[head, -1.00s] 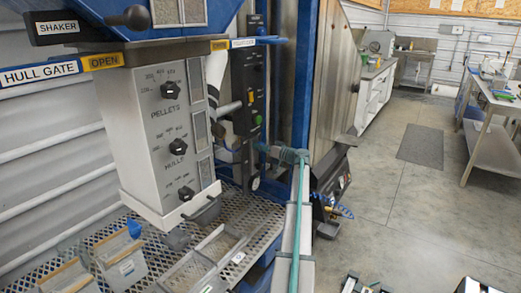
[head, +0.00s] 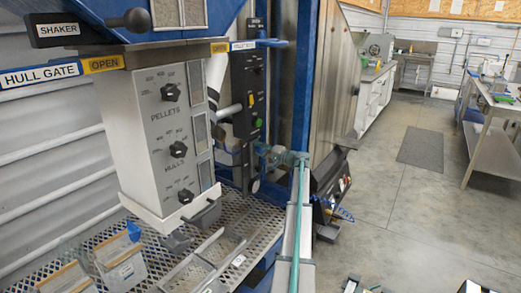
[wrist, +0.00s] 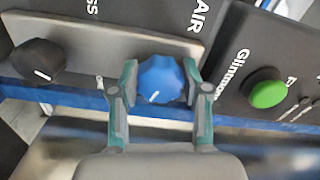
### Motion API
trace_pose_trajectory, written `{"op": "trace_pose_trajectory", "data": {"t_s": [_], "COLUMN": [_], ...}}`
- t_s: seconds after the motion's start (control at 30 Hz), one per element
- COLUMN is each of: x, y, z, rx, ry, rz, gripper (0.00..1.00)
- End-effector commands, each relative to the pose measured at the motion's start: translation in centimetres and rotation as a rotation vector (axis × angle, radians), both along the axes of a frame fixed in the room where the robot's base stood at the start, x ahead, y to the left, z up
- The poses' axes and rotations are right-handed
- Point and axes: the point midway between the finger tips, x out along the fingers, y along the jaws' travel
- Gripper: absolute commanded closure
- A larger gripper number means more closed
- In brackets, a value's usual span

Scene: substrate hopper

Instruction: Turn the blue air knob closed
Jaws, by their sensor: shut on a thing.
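The blue air knob (wrist: 160,82) is at the middle of the wrist view, on a grey plate below the white AIR lettering. Its short white mark points down and slightly left in that picture. My gripper (wrist: 160,88) has one teal-padded finger on each side of the knob and is shut on it. In the head view my gripper (head: 264,153) reaches the lower part of the tall black control panel (head: 246,85). The blue knob cannot be made out there.
A black knob (wrist: 38,61) sits left of the blue one, and a green button (wrist: 266,90) is on the black panel to its right. In the head view a grey dial box (head: 165,135) and a perforated table (head: 262,225) stand left of my arm.

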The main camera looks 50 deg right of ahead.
Motion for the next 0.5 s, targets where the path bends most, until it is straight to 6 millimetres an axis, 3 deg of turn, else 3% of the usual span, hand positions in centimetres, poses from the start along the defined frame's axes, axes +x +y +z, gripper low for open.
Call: {"op": "trace_pose_trajectory", "data": {"t_s": [0.5], "x": [-0.05], "y": [0.04], "z": [0.12], "rx": [0.372], "ry": [0.021], "rz": [0.001], "gripper": [0.88]}}
